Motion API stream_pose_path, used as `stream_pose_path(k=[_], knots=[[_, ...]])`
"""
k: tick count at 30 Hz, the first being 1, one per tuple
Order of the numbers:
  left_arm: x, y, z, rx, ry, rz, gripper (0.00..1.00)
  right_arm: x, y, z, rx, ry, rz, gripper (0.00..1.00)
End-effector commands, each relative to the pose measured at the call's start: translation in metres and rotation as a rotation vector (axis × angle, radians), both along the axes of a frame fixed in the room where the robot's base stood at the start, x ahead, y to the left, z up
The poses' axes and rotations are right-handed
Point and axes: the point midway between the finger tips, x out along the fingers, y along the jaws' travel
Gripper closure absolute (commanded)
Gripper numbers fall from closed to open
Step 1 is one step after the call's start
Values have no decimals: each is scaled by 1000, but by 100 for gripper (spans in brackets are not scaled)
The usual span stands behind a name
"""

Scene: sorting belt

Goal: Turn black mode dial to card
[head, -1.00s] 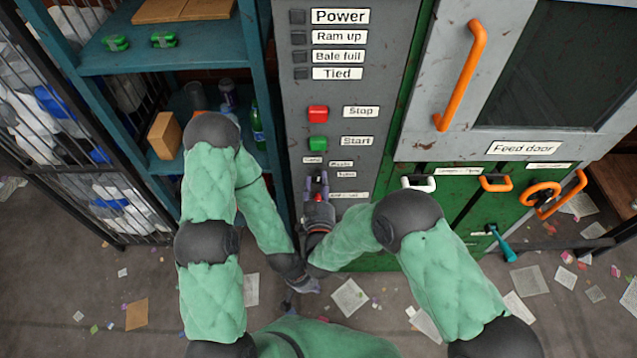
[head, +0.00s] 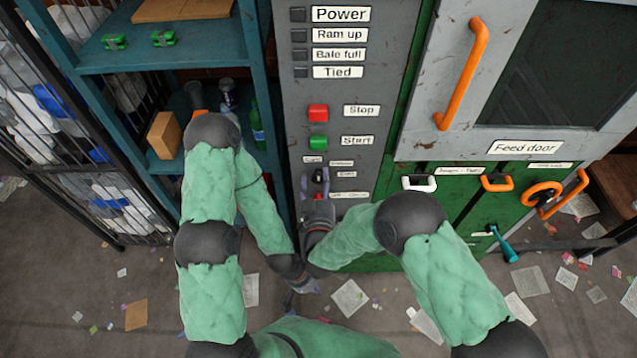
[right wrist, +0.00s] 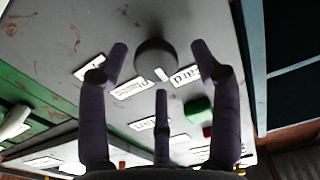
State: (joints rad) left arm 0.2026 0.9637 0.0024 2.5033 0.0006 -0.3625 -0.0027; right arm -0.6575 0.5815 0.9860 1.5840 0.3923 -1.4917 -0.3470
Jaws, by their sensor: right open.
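The black mode dial (right wrist: 155,58) is a dark round knob on the grey control panel (right wrist: 225,65). In the right wrist view it sits between the open fingers of my right gripper (right wrist: 160,50), with gaps on both sides. The label reading Card (right wrist: 186,76) is beside the dial, and another label (right wrist: 130,89) is close by. In the head view my right gripper (head: 316,184) is at the lower panel, largely covering the dial. My left gripper (head: 304,285) hangs low, away from the panel; its fingers are unclear.
A red Stop button (head: 318,112) and a green Start button (head: 318,142) sit above the dial. A blue shelf (head: 160,57) stands left. The feed door's orange handle (head: 460,75) and a white handle (head: 419,184) are at right. Paper scraps litter the floor.

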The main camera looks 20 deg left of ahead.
Motion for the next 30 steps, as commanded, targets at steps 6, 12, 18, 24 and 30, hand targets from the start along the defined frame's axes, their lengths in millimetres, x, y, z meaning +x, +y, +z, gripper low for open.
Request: stream_pose_path(k=[6,12,18,24,30], knots=[[0,0,0,0,0,0,100,-1,0,4,-2,2,1,36],[0,0,0,0,0,0,100,0,0,32,3,-3,1,36],[0,0,0,0,0,0,100,0,1,69,5,-8,2,36],[0,0,0,0,0,0,100,0,1,92,2,-4,1,36],[0,0,0,0,0,0,100,0,0,100,1,-1,0,36]])
